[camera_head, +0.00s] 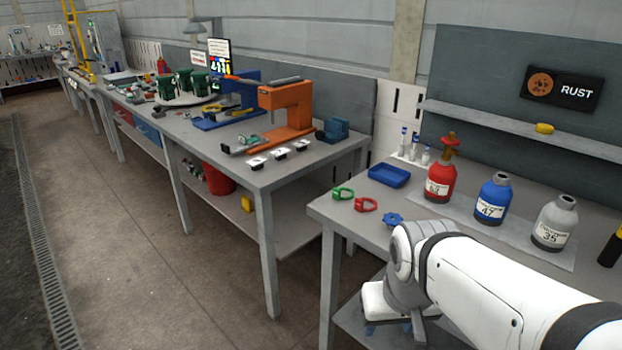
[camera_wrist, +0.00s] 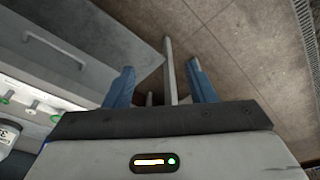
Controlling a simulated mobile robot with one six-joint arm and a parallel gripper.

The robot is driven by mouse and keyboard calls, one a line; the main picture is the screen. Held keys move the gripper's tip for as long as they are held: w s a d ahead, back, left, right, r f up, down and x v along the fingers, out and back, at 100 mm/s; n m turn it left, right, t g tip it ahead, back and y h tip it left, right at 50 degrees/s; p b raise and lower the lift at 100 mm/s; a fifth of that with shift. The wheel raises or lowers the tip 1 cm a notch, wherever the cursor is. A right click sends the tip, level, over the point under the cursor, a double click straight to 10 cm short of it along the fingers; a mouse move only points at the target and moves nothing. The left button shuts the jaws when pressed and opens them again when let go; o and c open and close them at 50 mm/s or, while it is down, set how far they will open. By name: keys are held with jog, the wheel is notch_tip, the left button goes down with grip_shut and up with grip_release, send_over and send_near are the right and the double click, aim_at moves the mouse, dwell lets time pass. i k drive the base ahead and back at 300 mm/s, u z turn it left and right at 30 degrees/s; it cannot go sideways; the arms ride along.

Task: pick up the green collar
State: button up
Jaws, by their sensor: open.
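The green collar (camera_head: 343,193) lies near the front left corner of the right-hand workbench (camera_head: 325,208), with a red collar (camera_head: 366,204) just in front of it to the right. A blue part (camera_head: 393,219) lies further right, close to my arm. My gripper (camera_wrist: 160,77) shows its two blue fingers apart, with nothing held between them. It points down past the bench's front edge, lower than the collar and away from it. I cannot pick out the green collar for sure in the wrist view.
A blue tray (camera_head: 389,175) sits behind the collars. Red (camera_head: 438,184), blue (camera_head: 492,200) and grey (camera_head: 553,224) bottles stand to the right. An orange press (camera_head: 286,105) stands on the left-hand bench. A gap separates the benches; the floor (camera_head: 160,230) in front is clear.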

aim_at(336, 192)
jog(key=u, duration=1.75)
jog(key=i, duration=2.65)
jog(key=z, duration=4.1)
